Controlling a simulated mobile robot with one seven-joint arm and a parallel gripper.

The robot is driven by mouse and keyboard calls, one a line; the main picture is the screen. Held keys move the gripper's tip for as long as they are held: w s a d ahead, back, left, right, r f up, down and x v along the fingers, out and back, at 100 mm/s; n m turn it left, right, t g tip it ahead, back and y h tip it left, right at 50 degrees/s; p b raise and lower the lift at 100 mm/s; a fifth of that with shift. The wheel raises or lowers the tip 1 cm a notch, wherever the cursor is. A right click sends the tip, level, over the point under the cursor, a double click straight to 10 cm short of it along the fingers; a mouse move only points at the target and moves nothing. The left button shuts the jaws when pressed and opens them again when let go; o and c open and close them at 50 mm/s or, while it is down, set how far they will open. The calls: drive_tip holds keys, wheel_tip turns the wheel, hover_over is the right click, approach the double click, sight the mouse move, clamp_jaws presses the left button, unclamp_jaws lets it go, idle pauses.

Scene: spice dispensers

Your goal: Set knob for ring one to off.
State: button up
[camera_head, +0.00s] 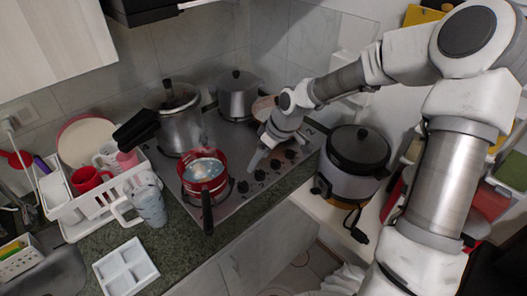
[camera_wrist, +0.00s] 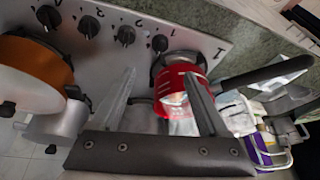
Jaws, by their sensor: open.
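The stovetop (camera_head: 230,202) is a grey metal panel with a row of dark knobs along its right side. The knob closest to the red pot (camera_head: 242,186), beside the printed 1, is the ring one knob; it also shows in the wrist view (camera_wrist: 160,43). Its exact pointer angle is too small to tell. My gripper (camera_head: 254,165) is open and empty, hanging over the stovetop between the red pot and the knob row. In the wrist view my gripper (camera_wrist: 160,73) has its two fingers apart, with the ring one knob just beyond the tips.
A red pot (camera_head: 190,185) with a dark handle (camera_head: 207,218) stands at the front ring, close to my gripper. Tall metal pots (camera_head: 180,128) stand behind. A rice cooker (camera_head: 352,182) is to the right; a dish rack (camera_head: 75,215) is at left.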

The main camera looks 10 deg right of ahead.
drive_tip(key=shift+v, duration=1.25)
